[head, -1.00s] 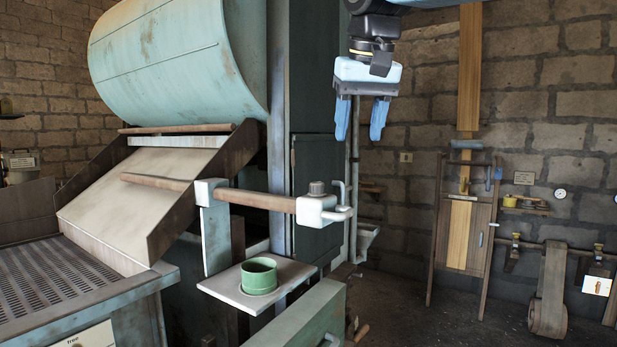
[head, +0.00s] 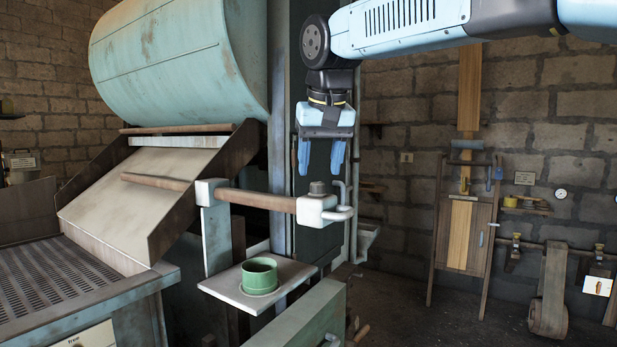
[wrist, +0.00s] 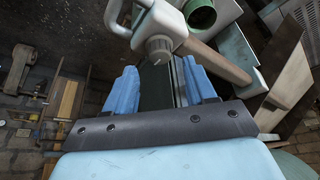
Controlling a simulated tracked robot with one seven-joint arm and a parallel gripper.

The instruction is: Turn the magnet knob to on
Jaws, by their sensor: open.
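A small grey knob (head: 317,188) stands on top of a white block (head: 316,210) at the right end of a brown horizontal bar. I take it for the magnet knob; no label on it is readable. The wrist view also shows the knob (wrist: 159,47), its round ribbed top facing the camera. My gripper (head: 320,170) points down just above the knob, its two blue fingers open and apart with nothing between them. In the wrist view my gripper (wrist: 158,75) has the knob beyond the gap between its fingertips. I see no contact between fingers and knob.
The brown bar (head: 258,200) runs left from the block, and a curved white handle (head: 342,205) sits at its right. Below is a shelf (head: 230,285) with a green cup (head: 259,275). A tall dark cabinet (head: 318,240) stands close behind.

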